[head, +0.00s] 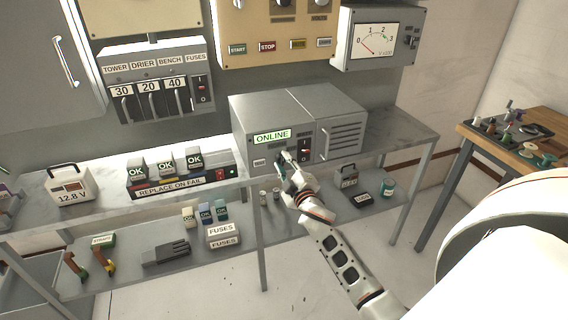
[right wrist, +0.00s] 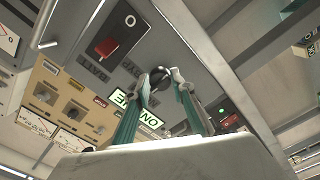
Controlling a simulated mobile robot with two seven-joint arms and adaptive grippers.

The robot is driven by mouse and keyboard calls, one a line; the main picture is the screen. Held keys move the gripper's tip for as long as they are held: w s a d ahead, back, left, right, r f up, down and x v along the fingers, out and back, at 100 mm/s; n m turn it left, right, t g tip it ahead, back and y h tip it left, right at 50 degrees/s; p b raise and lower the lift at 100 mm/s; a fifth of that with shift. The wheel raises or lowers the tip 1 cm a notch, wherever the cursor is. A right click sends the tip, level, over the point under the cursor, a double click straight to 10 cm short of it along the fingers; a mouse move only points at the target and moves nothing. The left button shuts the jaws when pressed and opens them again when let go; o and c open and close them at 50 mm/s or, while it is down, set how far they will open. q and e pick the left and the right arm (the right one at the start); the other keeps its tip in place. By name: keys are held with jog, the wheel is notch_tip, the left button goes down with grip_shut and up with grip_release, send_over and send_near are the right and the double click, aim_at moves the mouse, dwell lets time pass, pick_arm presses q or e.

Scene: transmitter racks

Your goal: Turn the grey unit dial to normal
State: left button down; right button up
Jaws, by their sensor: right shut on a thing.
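The grey unit (head: 258,105) stands on the upper shelf, with a lit green ONLINE display (head: 272,137) on its front. My right gripper (head: 284,163) is at the unit's front, below the display. The right wrist view shows a dark round dial (right wrist: 158,73) between the fingertips of the right gripper (right wrist: 162,83), which are shut on it. In the head view the gripper hides the dial. My left gripper is not in view.
A red rocker switch (right wrist: 115,36) sits close to the dial on the same panel. The lower shelf holds fuse boxes (head: 222,234) and a cup (head: 388,188). A wooden bench (head: 540,134) stands right.

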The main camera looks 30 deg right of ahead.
jog(key=shift+n, duration=0.3)
dwell(0.4)
jog(key=o, duration=1.1)
jog(key=v, duration=1.2)
jog(key=shift+s, duration=0.1)
jog(key=s+a+f+m+g+y, duration=0.1)
jog(key=s+a+f+g+y, duration=0.1)
jog(key=s+a+f, duration=0.4)
jog(key=s+a+f+m+g+y, duration=0.2)
jog(key=s+a+f, duration=0.5)
jog(key=s+f, duration=0.1)
jog(key=s+a+f+m+g+y, duration=0.2)
jog(key=s+a+f+y, duration=0.1)
jog(key=s+a+f, duration=0.4)
jog(key=shift+s+a+f+g, duration=0.1)
jog(key=shift+s+f+g, duration=0.4)
jog(key=shift+s, duration=0.3)
